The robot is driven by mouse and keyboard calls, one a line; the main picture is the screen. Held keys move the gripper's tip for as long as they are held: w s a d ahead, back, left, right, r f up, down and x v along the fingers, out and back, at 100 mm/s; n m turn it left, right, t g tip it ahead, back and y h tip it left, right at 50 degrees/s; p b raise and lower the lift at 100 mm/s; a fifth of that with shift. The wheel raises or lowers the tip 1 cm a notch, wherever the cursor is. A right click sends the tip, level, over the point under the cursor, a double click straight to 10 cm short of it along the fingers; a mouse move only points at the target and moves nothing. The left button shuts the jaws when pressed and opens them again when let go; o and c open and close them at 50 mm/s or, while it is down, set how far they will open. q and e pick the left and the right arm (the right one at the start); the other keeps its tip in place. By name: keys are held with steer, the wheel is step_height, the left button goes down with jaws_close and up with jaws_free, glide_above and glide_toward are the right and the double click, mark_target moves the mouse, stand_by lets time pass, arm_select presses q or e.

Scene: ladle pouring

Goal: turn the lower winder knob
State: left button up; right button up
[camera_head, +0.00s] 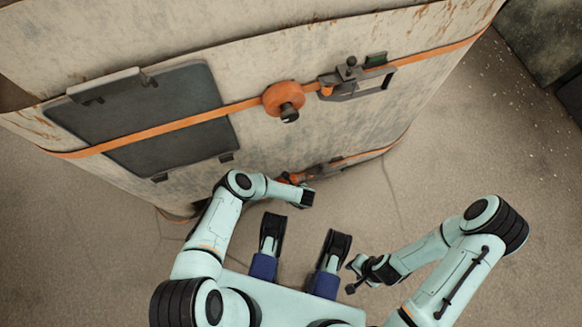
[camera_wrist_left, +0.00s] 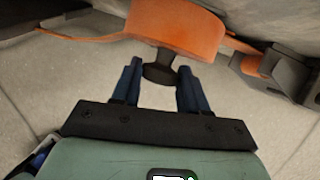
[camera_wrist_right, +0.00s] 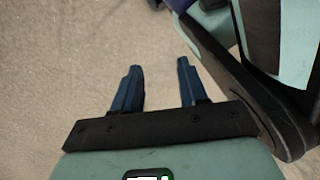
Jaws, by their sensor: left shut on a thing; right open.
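The lower winder (camera_wrist_left: 178,28) is an orange disc with a black knob (camera_wrist_left: 158,68) in the left wrist view. My left gripper (camera_wrist_left: 160,78) has its blue fingers on both sides of the knob and is shut on it. In the head view the lower winder (camera_head: 286,178) is mostly hidden behind my left gripper (camera_head: 303,194). My right gripper (camera_wrist_right: 156,75) is open and empty over bare floor. It also shows in the head view (camera_head: 353,276), away from the winder.
An upper orange winder (camera_head: 280,95) sits on the orange strap around the large rusty pale container (camera_head: 330,70). A grey buckle (camera_head: 358,80) is right of it, a dark panel (camera_head: 175,100) left. The floor (camera_head: 430,160) at right is clear.

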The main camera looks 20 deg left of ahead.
arm_select(q)
steer(key=shift+d+f+m+g+y+b, duration=0.1)
steer(key=shift+d+m+g+y+b, duration=0.1)
steer(key=shift+g+y, duration=0.5)
steer(key=shift+d+f+m+g+y+b, duration=0.1)
steer(key=shift+m+g+y+b, duration=0.15)
steer(key=shift+y, duration=0.85)
arm_select(e)
steer(key=shift+s+d+f+g, duration=0.15)
steer(key=shift+s+f, duration=0.1)
steer(key=shift+s, duration=0.25)
steer(key=shift+s+a+f+g, duration=0.1)
steer(key=shift+s+f+g, duration=0.1)
steer(key=shift+s, duration=0.3)
arm_select(q)
steer(key=shift+a+g, duration=0.1)
steer(key=shift+g, duration=0.15)
steer(key=o, duration=1.1)
steer(key=shift+c, duration=0.2)
steer(key=shift+w, duration=0.1)
steer(key=shift+r, duration=0.1)
steer(key=p+v, duration=0.5)
steer(key=v, duration=0.8)
steer(key=shift+d, duration=0.3)
arm_select(e)
steer(key=w+a+r+t, duration=0.1)
steer(key=w+r+t, duration=0.2)
steer(key=w+r, duration=0.3)
steer(key=w, duration=0.3)
steer(key=shift+w, duration=0.3)
